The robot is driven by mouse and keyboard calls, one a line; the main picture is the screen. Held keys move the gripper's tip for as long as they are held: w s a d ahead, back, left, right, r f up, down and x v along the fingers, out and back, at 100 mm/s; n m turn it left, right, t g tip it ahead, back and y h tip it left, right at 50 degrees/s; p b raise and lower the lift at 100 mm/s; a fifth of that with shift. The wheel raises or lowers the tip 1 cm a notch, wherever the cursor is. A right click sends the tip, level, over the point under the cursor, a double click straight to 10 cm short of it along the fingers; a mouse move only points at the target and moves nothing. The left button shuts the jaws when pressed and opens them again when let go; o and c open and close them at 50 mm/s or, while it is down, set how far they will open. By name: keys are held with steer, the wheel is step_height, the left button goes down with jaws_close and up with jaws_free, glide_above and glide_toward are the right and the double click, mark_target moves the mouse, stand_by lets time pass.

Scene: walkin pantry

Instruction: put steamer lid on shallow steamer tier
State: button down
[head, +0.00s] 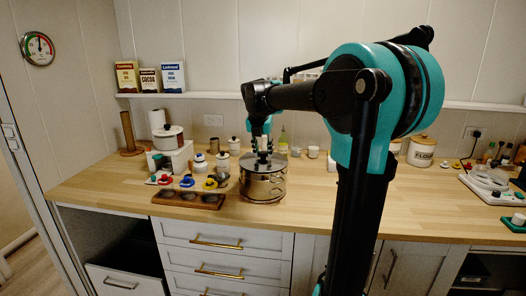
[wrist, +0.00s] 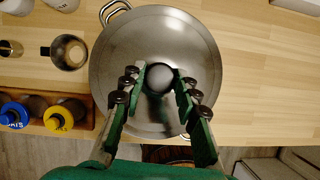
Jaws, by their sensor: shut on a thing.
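A round steel lid (wrist: 125,60) with a dark, shiny knob (wrist: 159,76) fills the middle of the wrist view. My gripper (wrist: 161,80) has its two green fingers on either side of the knob, shut on it. In the head view my gripper (head: 263,156) points straight down over a steel steamer pot (head: 263,186) on the counter. The lid (head: 250,163) lies level at the top of this pot. I cannot tell whether it rests fully on the rim. A wire loop handle (wrist: 115,12) sticks out from under the lid's edge. The separate tiers are hard to make out.
A wooden tray (head: 188,199) with coloured-lid jars stands left of the pot, close to it. A metal cup (wrist: 69,52) is near the lid's left side. White jars (head: 199,162) stand behind. The counter (head: 320,205) right of the pot is clear.

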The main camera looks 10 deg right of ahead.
steer(key=shift+f, duration=0.3)
steer(key=c, duration=1)
jaws_free()
steer(key=shift+c, duration=0.2)
steer(key=v, duration=1.2)
